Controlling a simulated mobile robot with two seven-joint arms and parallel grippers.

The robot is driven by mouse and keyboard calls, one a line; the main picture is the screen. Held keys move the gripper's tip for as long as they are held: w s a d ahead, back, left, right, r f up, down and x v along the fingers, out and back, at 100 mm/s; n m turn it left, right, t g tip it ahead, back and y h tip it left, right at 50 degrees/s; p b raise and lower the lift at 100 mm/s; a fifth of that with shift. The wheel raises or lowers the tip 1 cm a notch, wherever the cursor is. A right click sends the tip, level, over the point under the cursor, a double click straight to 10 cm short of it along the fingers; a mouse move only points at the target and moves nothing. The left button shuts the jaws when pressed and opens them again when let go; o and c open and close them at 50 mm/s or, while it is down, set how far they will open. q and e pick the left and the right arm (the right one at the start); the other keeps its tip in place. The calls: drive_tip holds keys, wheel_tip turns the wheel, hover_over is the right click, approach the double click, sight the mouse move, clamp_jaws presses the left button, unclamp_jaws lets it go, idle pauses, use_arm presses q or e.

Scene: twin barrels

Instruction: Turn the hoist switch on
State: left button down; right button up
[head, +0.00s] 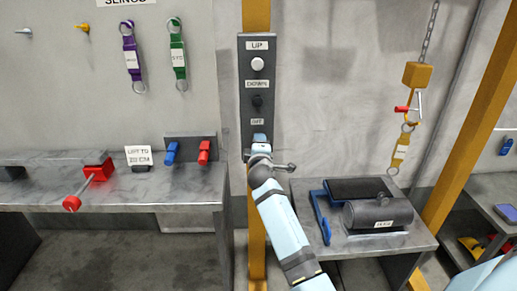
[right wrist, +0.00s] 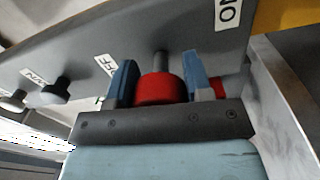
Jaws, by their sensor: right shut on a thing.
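The dark hoist control panel (head: 257,75) is on the yellow post, with UP, DOWN and OFF labels from top to bottom. The switch, a red knob (right wrist: 160,88) on a grey stem, shows between the two blue fingers of my right gripper (right wrist: 158,80). This gripper is shut on the red knob. In the head view my right gripper (head: 260,143) is at the panel's lower end, below the OFF label, and hides the switch there. In the right wrist view the OFF label (right wrist: 105,66) is left of the knob and the ON label (right wrist: 228,12) is up to the right.
A grey table (head: 415,238) at the right bears a dark barrel (head: 378,214). A chain with a yellow block (head: 417,75) and hook hangs above it. A workbench (head: 190,183) at the left has a red clamp (head: 98,172) and a white sign (head: 138,156).

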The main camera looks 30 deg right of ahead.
drive_tip(key=shift+m, duration=0.4)
drive_tip(key=o, duration=0.9)
drive_tip(key=shift+o, duration=0.2)
drive_tip(key=shift+s, duration=0.1)
